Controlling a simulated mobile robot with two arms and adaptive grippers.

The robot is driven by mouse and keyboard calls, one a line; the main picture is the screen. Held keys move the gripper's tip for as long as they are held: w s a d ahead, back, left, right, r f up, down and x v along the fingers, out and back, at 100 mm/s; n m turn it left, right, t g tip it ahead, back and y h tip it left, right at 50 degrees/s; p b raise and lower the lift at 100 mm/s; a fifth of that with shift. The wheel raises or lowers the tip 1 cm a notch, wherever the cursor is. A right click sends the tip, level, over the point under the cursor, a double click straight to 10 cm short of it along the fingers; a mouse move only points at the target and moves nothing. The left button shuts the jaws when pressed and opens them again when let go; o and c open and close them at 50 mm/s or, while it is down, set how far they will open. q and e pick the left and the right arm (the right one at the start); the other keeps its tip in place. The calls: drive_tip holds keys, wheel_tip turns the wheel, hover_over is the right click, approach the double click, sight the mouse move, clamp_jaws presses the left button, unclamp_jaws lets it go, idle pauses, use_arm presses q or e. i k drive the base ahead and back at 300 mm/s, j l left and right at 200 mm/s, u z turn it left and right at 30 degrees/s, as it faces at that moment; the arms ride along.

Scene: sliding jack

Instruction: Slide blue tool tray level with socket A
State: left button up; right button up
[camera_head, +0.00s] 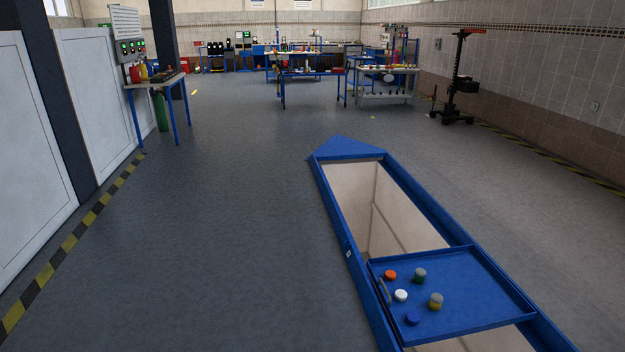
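The blue tool tray (462,274) spans the blue-framed pit at the lower right, resting across both side rails. Several small capped containers stand on its left half, among them an orange-capped one (390,275) and a white one (401,295). A grey handle (384,290) is on the tray's left edge. A small pale fitting, perhaps a socket (348,254), is on the left rail, farther up than the tray's handle; no letter on it is readable. Neither of my grippers shows in the head view.
The pit's blue frame (333,208) runs from the lower right to a pointed far end (346,147). The pit is open on both sides of the tray. Grey floor (210,230) to the left is clear. A blue-legged table (158,82) stands at the left wall.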

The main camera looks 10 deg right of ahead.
sight(478, 297)
drive_tip(key=i+z, duration=0.15)
drive_tip(key=i, duration=0.35)
drive_tip(key=i+j+z, duration=0.15)
drive_tip(key=i, duration=0.35)
drive_tip(key=i+j+z, duration=0.1)
drive_tip(key=i, duration=0.4)
